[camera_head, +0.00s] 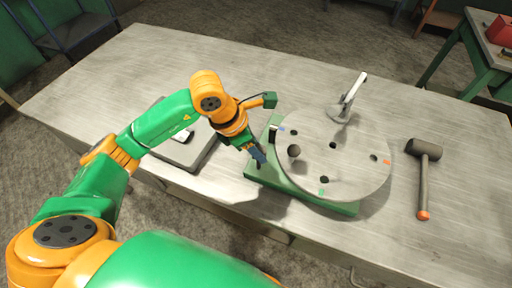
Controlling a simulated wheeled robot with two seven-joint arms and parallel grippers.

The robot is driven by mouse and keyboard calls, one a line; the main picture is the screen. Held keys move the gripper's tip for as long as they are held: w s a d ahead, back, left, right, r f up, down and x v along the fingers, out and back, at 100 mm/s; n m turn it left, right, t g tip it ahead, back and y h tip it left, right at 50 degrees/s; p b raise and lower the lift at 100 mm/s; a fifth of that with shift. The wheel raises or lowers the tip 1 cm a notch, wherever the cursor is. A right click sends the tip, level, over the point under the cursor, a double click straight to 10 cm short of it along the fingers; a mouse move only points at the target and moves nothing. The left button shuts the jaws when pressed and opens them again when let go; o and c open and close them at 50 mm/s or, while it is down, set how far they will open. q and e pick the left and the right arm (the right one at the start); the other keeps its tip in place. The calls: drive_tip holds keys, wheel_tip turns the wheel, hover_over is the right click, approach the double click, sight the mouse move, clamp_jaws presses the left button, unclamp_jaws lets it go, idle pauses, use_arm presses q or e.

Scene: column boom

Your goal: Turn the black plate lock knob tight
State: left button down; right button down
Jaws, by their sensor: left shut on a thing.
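My left gripper (258,155) reaches down from the left to the left edge of a round grey plate. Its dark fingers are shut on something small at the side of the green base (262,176). That is where the black plate lock knob seems to be, but the fingers hide it and I cannot make out its shape. The round plate (340,170) lies flat on the base, with several dark holes and small blue, green and orange marks. A metal lever (351,92) stands up at its far edge. My right gripper is not in view.
A mallet (424,172) with a dark head and orange handle end lies right of the plate. A flat grey box (190,150) lies under my left arm. The grey table (165,55) is clear at its far left. A green side table stands at the far right.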

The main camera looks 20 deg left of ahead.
use_arm(q)
drive_tip(key=m+b, duration=0.1)
drive_tip(key=m+g+b, duration=0.1)
drive_tip(key=m+b, duration=0.1)
drive_tip(key=shift+w+f+h, duration=0.15)
drive_tip(key=shift+f+h, duration=0.1)
drive_tip(key=shift+h, duration=0.15)
drive_tip(key=m+g+b, duration=0.1)
drive_tip(key=m, duration=0.1)
drive_tip(key=m+b, duration=0.1)
drive_tip(key=m, duration=0.1)
drive_tip(key=shift+w+r+m+g+b, duration=0.1)
drive_tip(key=shift+m+g+b, duration=0.2)
drive_tip(key=shift+g, duration=0.1)
drive_tip(key=m, duration=0.2)
drive_tip(key=m+g+b, duration=0.1)
drive_tip(key=m, duration=0.1)
drive_tip(key=shift+w+r+g, duration=0.1)
drive_tip(key=shift+g, duration=0.2)
drive_tip(key=shift+w+m+g+y, duration=0.1)
drive_tip(key=shift+m+g+y, duration=0.25)
drive_tip(key=shift+m, duration=1.05)
drive_tip(key=shift+m+g+y, duration=0.15)
drive_tip(key=shift+m+g, duration=0.4)
drive_tip(key=shift+m, duration=0.85)
drive_tip(key=shift+c, duration=1.8)
unclamp_jaws()
drive_tip(key=shift+d, duration=0.1)
